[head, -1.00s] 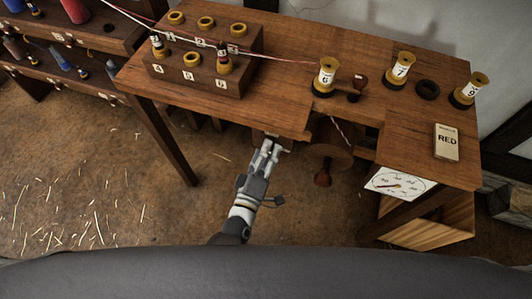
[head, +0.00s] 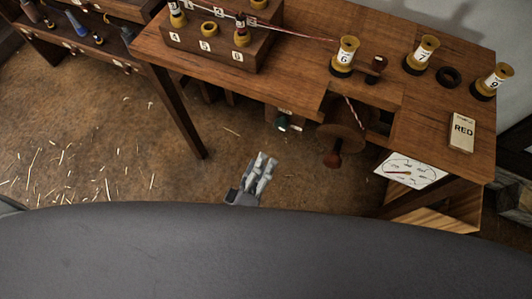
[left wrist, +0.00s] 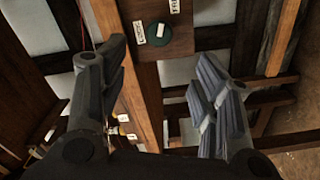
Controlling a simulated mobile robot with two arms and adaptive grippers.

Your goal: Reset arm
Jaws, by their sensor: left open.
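My left gripper (head: 264,168) is in the lower middle of the head view, in front of the wooden bench (head: 290,75) and apart from it. In the left wrist view its two fingers (left wrist: 165,75) are spread wide with nothing held between them. A dark green round knob (head: 283,122) with a white mark sits on a small panel under the bench's front edge. It also shows beyond the open fingers in the left wrist view (left wrist: 159,34), with labels beside it. My right gripper is not in view.
Numbered spools 6 (head: 345,56), 7 (head: 421,53) and 9 (head: 491,82) stand on the bench, with a card marked RED (head: 462,131). A white dial (head: 410,171) and a wooden reel (head: 341,138) are at the front. Bare floor (head: 180,180) lies left of my gripper.

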